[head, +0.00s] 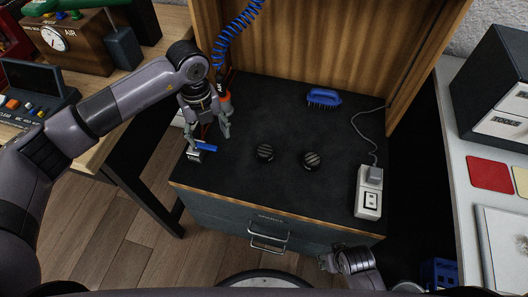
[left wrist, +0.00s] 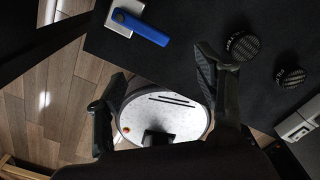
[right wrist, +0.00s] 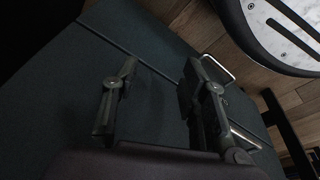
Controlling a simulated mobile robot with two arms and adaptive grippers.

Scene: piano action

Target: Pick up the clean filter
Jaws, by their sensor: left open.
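Two round black ribbed pieces, which look like the filters, sit on the dark bench top in the head view: a left one (head: 265,152) and a right one (head: 312,160). They also show in the left wrist view as a nearer disc (left wrist: 242,45) and a farther disc (left wrist: 291,77); I cannot tell which is clean. My left gripper (head: 209,137) is open and empty, to the left of both discs; its spread fingers also show in the left wrist view (left wrist: 162,72). My right gripper (right wrist: 160,75) is open and empty, low by the cabinet front.
A blue-handled metal piece (head: 206,147) lies at the bench's left edge, close to my left fingers. A blue brush (head: 323,98) lies at the back. A white socket box (head: 368,200) with a cord stands at the right. The bench's front middle is clear.

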